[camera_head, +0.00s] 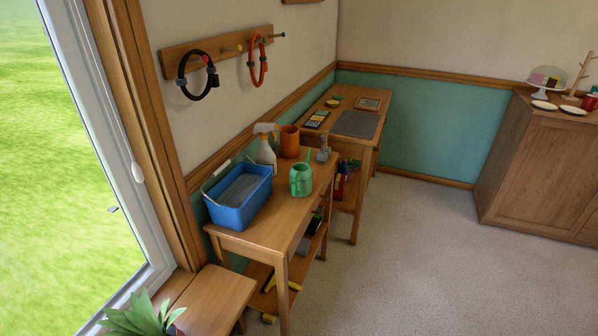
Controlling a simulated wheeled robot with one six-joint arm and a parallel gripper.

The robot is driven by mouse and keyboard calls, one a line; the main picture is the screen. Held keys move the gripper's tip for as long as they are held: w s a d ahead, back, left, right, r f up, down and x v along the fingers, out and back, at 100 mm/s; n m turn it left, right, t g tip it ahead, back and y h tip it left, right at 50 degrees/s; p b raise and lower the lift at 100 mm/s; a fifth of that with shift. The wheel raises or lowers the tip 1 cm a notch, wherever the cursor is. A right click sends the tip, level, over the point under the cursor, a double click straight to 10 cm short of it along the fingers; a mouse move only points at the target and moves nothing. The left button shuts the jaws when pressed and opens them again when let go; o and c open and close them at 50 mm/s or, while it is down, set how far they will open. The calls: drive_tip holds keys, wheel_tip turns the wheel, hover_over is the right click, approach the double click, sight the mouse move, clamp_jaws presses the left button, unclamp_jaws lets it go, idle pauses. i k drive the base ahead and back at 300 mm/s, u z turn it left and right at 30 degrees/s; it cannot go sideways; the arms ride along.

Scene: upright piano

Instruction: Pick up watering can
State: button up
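A green watering can (301,180) stands upright on the wooden side table (262,226), close to the table's right edge. A blue tub (240,198) stands to its left on the same table, and an orange-brown pot (289,141) stands just behind it. My gripper is not in view, and nothing is seen touching the watering can.
A spray bottle (265,148) stands beside the pot. A second table (375,143) with a grey mat stands behind. A wooden cabinet (530,170) is at the right. The carpet (400,265) between is clear. A wooden stool (215,298) and plant (140,318) are in front.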

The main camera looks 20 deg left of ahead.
sight(301, 174)
drive_tip(key=u, duration=0.45)
drive_tip(key=i, duration=0.8)
drive_tip(key=u, duration=1.05)
drive_tip(key=i, duration=0.35)
drive_tip(key=u, duration=0.3)
